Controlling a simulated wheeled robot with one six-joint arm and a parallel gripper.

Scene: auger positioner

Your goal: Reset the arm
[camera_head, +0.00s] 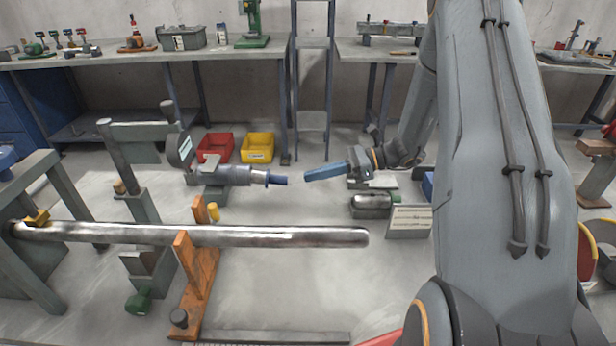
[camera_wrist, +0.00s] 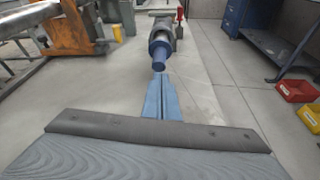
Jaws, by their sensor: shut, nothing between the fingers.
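My gripper (camera_head: 308,175) has blue fingers, shut with nothing between them. It reaches left in the head view. In the wrist view the closed fingers (camera_wrist: 160,95) point away from the camera. A grey cylindrical device (camera_head: 235,175) with a blue end piece (camera_head: 277,180) lies level just left of my fingertips. A small gap shows between the fingertips and the blue end in the head view. In the wrist view the blue end piece (camera_wrist: 159,54) is straight ahead of the fingertips.
A long metal tube (camera_head: 270,236) lies in front on an orange stand (camera_head: 193,275). Red (camera_head: 214,147) and yellow (camera_head: 257,147) bins sit on the floor behind. A grey canister (camera_head: 371,205) is below my arm. Workbenches (camera_head: 180,56) line the back wall. Open floor lies right of the tube.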

